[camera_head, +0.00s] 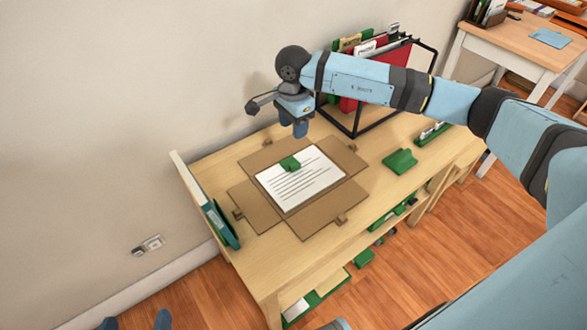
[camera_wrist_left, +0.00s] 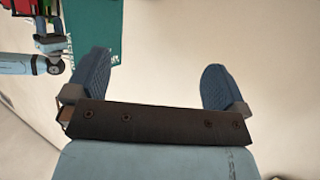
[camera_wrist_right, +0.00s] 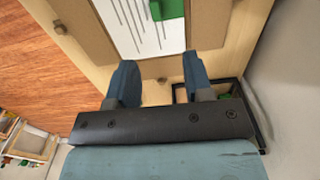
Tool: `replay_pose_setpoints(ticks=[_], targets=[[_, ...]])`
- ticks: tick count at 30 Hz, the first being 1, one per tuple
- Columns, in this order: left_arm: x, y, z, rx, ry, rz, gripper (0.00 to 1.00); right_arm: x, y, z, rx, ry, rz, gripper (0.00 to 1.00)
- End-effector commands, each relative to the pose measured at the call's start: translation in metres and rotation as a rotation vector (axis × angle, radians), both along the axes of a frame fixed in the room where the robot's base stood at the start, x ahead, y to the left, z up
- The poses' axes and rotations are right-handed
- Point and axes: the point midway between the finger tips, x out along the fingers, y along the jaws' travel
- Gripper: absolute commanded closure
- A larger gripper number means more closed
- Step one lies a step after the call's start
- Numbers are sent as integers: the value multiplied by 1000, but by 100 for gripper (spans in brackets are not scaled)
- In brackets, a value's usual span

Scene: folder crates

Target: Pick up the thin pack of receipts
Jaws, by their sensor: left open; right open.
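A white lined paper pack (camera_head: 300,186) with a green clip (camera_head: 290,163) on it lies on an opened brown cardboard folder (camera_head: 345,158) on the wooden table. It looks like the receipts, but its thickness is hard to judge. In the right wrist view the paper (camera_wrist_right: 125,22) and the green clip (camera_wrist_right: 167,8) are partly cut off at the top. My right gripper (camera_head: 294,127) is open and empty above the table, just behind the folder; its fingers also show in the right wrist view (camera_wrist_right: 160,82). My left gripper (camera_head: 136,323) is open and empty, low at the left, away from the table.
A black wire rack (camera_head: 355,130) with red and green folders stands at the back right of the table (camera_head: 232,262). A green piece (camera_head: 400,161) lies right of the cardboard. A teal folder (camera_head: 221,224) stands at the table's left end. A shelf below holds green items.

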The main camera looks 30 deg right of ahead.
Motion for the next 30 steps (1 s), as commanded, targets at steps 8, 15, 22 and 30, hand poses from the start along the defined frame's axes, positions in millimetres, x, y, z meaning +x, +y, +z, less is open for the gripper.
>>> replay_pose_setpoints(ticks=[8,15,22,30], targets=[[6,-7,11,-36,-67,-11,0,-2,1,-47,1,5,-1,53],[11,-14,27,-74,-135,-21,0,-1,1,-83,3,2,-1,53],[13,-18,31,-100,-168,-27,0,-2,0,-104,3,3,-1,53],[16,-27,58,-162,-267,-43,0,-3,0,-136,3,2,0,53]])
